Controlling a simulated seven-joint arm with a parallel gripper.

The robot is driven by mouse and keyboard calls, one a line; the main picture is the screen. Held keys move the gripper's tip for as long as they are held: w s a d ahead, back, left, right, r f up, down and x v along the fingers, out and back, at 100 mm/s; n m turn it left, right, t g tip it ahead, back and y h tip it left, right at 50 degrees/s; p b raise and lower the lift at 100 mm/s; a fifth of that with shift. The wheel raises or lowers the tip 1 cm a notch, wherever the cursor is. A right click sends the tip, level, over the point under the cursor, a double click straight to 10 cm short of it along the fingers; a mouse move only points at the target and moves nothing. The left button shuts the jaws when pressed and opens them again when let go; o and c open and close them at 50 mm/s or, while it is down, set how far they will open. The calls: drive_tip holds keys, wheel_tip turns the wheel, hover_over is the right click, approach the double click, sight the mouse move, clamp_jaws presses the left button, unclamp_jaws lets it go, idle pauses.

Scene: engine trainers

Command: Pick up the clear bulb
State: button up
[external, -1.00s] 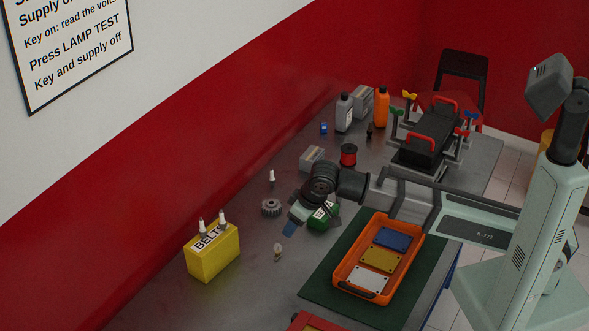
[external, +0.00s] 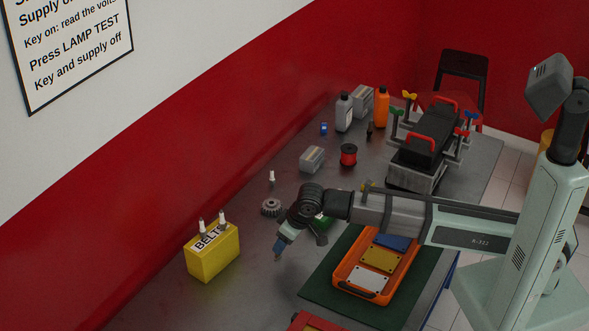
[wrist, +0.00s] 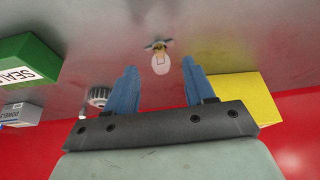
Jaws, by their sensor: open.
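The clear bulb (wrist: 161,63) shows in the wrist view, with its glass towards my gripper and its brassy base away from it. It lies on the grey bench, between the lines of the two blue fingertips and just beyond them. My gripper (external: 279,250) is open, with nothing between its fingers. In the external view it points down at the bench near the yellow belts box, and the bulb is largely hidden behind the fingers.
The yellow belts box (external: 213,252), with two spark plugs on top, stands left of my gripper. A gear (external: 271,207) and a white-tipped plug (external: 272,177) stand behind. A green seals box (wrist: 24,62) is close by. An orange tray (external: 345,279) of plates is at right.

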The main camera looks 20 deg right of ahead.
drive_tip(key=shift+x, duration=2.4)
drive_tip(key=shift+s+d+f, duration=0.1)
drive_tip(key=shift+d, duration=0.05)
clamp_jaws()
